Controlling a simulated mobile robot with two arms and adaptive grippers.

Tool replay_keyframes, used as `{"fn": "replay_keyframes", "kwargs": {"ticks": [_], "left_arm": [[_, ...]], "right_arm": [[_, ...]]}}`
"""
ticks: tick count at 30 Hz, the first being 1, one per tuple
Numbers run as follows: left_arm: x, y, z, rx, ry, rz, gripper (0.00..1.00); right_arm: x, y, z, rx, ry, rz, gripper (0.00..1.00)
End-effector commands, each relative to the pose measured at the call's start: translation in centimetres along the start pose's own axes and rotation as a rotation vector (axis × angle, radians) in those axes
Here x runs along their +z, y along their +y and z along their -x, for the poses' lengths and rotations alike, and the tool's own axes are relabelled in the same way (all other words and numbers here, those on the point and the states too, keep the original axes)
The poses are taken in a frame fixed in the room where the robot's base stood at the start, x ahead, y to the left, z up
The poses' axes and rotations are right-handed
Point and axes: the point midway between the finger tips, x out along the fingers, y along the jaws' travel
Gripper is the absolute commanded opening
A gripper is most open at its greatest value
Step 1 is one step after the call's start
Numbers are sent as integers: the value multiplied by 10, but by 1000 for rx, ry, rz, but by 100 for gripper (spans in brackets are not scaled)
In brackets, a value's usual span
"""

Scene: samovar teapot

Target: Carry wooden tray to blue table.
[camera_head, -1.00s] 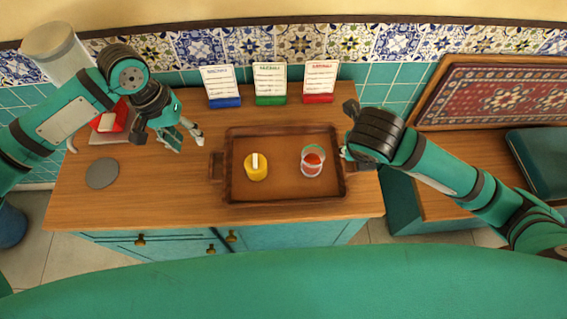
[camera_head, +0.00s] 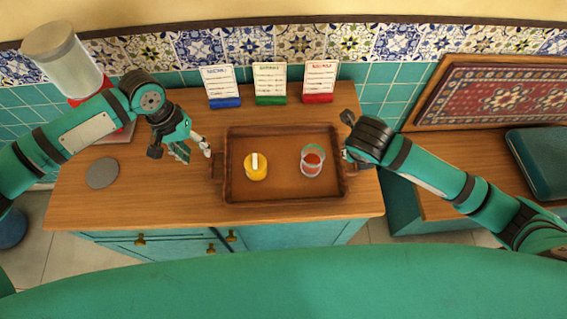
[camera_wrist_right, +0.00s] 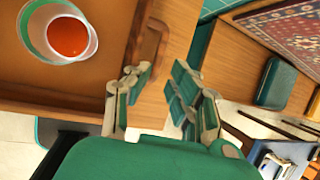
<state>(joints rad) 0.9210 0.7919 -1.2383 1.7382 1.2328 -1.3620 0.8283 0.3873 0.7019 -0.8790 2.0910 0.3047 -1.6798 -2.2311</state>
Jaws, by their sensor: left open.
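The wooden tray (camera_head: 284,184) lies on the wooden counter. It carries a yellow container (camera_head: 256,168) with a white upright piece and a glass with red contents (camera_head: 312,162). The glass also shows in the right wrist view (camera_wrist_right: 68,38). My left gripper (camera_head: 194,153) is open and empty, above the counter just left of the tray's left handle (camera_head: 216,166). My right gripper (camera_head: 347,154) is at the tray's right handle; in the right wrist view its fingers (camera_wrist_right: 160,95) are spread, with the handle (camera_wrist_right: 154,42) just beyond them.
Three cards in blue, green and red stands (camera_head: 270,84) stand along the back of the counter (camera_head: 150,205). A grey disc (camera_head: 102,173) lies at the left, near a clear canister (camera_head: 68,62) on a red base. A bench (camera_head: 440,200) with a teal cushion (camera_head: 543,160) is at the right.

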Motion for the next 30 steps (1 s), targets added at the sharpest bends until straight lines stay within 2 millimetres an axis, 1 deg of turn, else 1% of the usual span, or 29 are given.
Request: {"fn": "replay_keyframes", "kwargs": {"ticks": [1, 3, 9, 12, 15, 21, 28, 29, 30], "left_arm": [[1, 0, -11, -2, -3, 0, 42], [1, 0, -26, -1, -4, 1, 42], [1, 0, -63, -1, -2, 0, 42], [0, 0, -77, -1, -1, 0, 42], [0, 0, -87, -1, -1, 0, 42], [0, 0, -96, 0, 1, -1, 42], [0, 0, -96, -1, 1, -1, 42], [0, 0, -96, -1, 1, -1, 40], [0, 0, -96, -1, 1, -1, 35]], "right_arm": [[-2, 0, -11, -2, 5, 0, 21], [-1, 0, -25, -2, 4, -1, 21], [-1, 0, -63, -2, 3, -1, 21], [-1, 0, -77, 0, 2, -1, 21], [0, 0, -87, 0, 0, -1, 21], [0, 0, -96, 0, -1, 1, 21], [0, 0, -96, 0, -1, 1, 21], [0, 0, -96, 0, -1, 1, 20], [0, 0, -96, 0, -1, 1, 14]]}}
